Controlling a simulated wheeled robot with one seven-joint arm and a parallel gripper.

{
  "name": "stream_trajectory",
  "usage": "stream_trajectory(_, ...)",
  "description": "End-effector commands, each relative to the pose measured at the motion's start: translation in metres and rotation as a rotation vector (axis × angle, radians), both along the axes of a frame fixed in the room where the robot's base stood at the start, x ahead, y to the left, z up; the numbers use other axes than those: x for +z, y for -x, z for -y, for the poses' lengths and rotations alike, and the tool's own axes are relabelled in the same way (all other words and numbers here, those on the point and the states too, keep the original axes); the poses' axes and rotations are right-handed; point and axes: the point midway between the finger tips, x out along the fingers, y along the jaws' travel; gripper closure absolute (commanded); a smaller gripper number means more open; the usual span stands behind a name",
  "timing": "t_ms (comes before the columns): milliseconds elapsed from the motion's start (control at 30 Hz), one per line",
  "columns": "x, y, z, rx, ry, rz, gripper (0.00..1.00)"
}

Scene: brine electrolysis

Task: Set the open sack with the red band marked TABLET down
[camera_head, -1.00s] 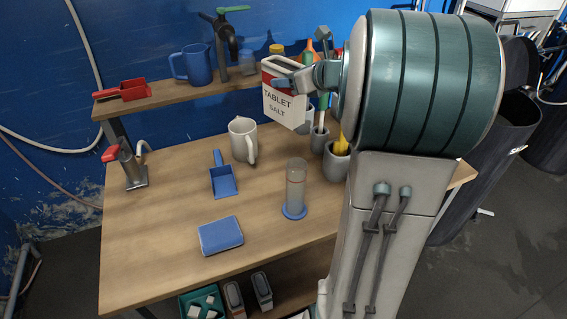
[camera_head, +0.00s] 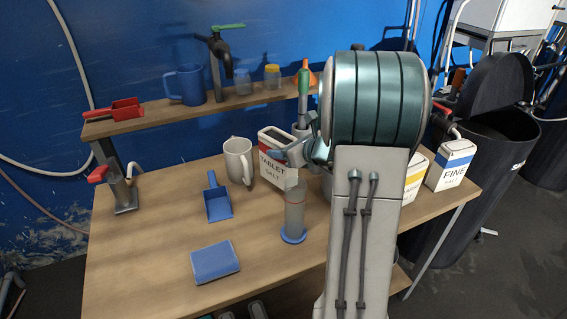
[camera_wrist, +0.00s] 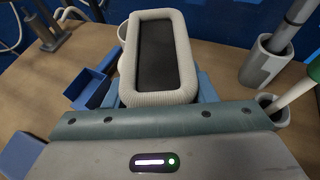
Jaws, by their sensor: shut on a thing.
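The open TABLET salt sack (camera_head: 276,163), white with a red band, is upright at the back middle of the wooden table (camera_head: 150,230). My gripper (camera_head: 289,152) is shut on it from the right. In the wrist view the sack's rolled rim (camera_wrist: 125,60) and dark open top show between the blue fingers (camera_wrist: 160,92). The sack is low, at about table height; its base is partly behind the clear cylinder, and I cannot tell whether it touches the table.
A white jug (camera_head: 238,160) stands close left of the sack. A clear cylinder on a blue base (camera_head: 293,215) stands in front. A blue scoop (camera_head: 218,200) and blue block (camera_head: 214,262) lie left. A FINE salt sack (camera_head: 451,165) stands right. The raised shelf (camera_head: 160,117) runs behind.

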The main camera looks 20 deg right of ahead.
Motion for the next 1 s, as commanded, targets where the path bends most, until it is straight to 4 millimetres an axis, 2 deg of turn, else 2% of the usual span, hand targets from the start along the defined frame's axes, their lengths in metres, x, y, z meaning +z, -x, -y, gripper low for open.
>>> stream_trajectory(200, -0.035, 0.0, 0.001, -0.002, -0.003, -0.005, 1.0)
stream_trajectory(300, -0.043, 0.0, 0.001, -0.002, -0.001, -0.003, 1.0)
stream_trajectory(733, -0.048, 0.0, 0.001, -0.002, 0.0, -0.001, 1.0)
stream_trajectory(767, -0.047, 0.0, 0.001, -0.002, 0.0, -0.001, 0.41)
stream_trajectory(800, -0.047, 0.0, 0.001, -0.002, 0.0, -0.001, 0.3)
stream_trajectory(1000, -0.047, 0.0, 0.001, -0.001, 0.0, -0.001, 0.27)
